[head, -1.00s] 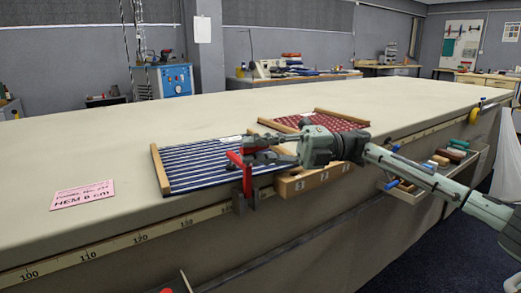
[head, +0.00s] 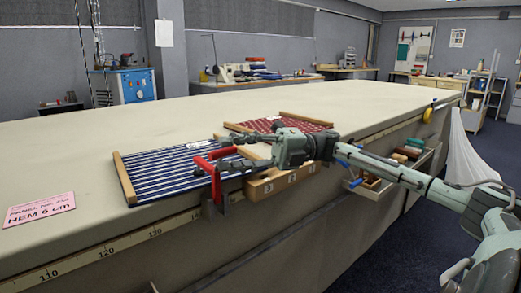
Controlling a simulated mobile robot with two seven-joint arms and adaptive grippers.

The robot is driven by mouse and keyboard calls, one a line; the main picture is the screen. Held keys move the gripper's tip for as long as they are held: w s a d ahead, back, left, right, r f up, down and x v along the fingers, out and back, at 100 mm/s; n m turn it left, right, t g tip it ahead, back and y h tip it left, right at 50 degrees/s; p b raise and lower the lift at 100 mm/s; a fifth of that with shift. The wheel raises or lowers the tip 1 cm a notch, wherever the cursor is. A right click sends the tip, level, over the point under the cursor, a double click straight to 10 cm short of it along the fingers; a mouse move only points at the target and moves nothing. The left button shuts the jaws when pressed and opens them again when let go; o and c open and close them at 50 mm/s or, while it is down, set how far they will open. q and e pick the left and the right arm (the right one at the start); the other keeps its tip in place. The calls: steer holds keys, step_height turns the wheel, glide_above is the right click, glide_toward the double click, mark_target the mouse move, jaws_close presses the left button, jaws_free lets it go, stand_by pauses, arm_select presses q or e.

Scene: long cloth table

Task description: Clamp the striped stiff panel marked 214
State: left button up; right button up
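The striped panel (head: 176,176), dark blue with white stripes, lies flat near the table's front edge, with wooden strips (head: 124,178) at its ends. A pink card (head: 38,209) to its left appears to read panel 214, hem 6 cm. A red clamp (head: 216,187) with a grey lower part sits at the table's front edge, by the panel's front right corner. Whether it bites on the panel I cannot tell. My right gripper (head: 222,152) is at the clamp's upper part, its dark fingers apart above and below the red; a firm grip cannot be made out. My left gripper is out of view.
A red patterned panel (head: 280,125) lies behind on the table. An open side tray (head: 392,178) hangs below the edge. The cloth table (head: 200,115) is clear farther back.

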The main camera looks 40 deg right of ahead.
steer(key=v, duration=0.9)
steer(key=shift+d, duration=0.3)
steer(key=shift+s, duration=0.1)
